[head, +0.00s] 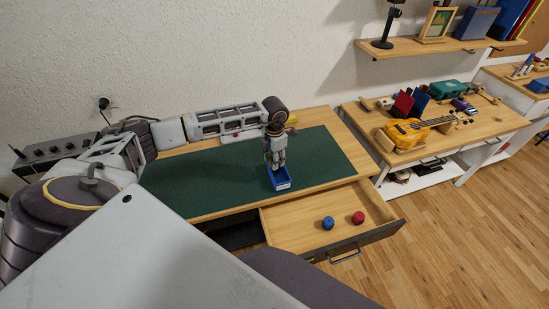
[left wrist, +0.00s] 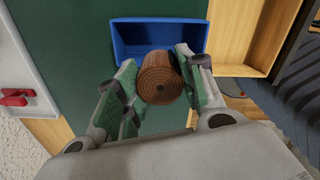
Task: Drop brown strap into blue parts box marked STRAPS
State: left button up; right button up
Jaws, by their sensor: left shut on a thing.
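The brown strap, a rolled coil (left wrist: 160,77), sits between the fingers of my left gripper (left wrist: 158,85), which is shut on it. In the head view my left gripper (head: 276,160) points down over the blue parts box (head: 283,185) and hides the strap. The box stands on the green mat near its front edge, with a pale label on its front. In the left wrist view the open box (left wrist: 140,40) shows just beyond the strap, and its visible floor is bare. My right gripper is not in view.
The green mat (head: 200,182) covers the desk and is mostly clear. An open drawer (head: 290,222) below holds a blue (head: 328,223) and a red (head: 358,217) round thing.

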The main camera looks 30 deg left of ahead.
pick_arm(q)
jog(key=o, duration=1.1)
jog(key=shift+o, duration=0.2)
jog(key=shift+r, duration=0.1)
notch_tip(320, 180, up, 12)
jog(key=shift+s+f, duration=0.15)
jog(key=shift+f, duration=0.05)
dwell(1.0)
